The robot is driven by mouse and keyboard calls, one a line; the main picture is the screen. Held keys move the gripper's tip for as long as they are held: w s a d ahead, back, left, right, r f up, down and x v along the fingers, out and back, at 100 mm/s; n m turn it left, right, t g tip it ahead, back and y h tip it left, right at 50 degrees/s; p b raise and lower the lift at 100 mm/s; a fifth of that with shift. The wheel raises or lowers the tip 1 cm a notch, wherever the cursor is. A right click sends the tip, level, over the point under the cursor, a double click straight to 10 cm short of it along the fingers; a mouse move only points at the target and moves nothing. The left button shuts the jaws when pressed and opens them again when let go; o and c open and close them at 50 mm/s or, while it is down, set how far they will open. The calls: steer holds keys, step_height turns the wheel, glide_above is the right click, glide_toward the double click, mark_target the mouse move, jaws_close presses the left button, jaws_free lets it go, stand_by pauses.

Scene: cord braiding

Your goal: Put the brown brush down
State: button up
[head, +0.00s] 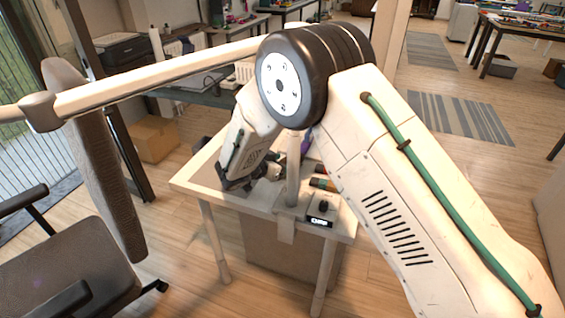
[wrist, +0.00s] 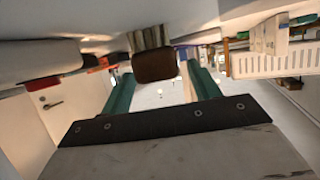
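In the wrist view, my gripper (wrist: 158,76) has its two green fingers on either side of a dark brown block, which I take as the brown brush (wrist: 156,68). The block fills the gap between the fingertips. A striped tan and grey part, perhaps bristles, shows above the block in the picture. In the head view, my gripper (head: 245,182) is dark and low over the left part of the white table (head: 262,208). There the brush cannot be made out, and I cannot tell whether it touches the tabletop.
A small black device with a lit display (head: 320,221) sits at the table's front right. Brown and green rolls (head: 323,184) lie behind it, partly hidden by my arm. A chair (head: 75,258) stands left of the table, and a cardboard box (head: 155,139) is on the floor behind.

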steer(key=shift+r, duration=0.15)
steer(key=v, duration=1.2)
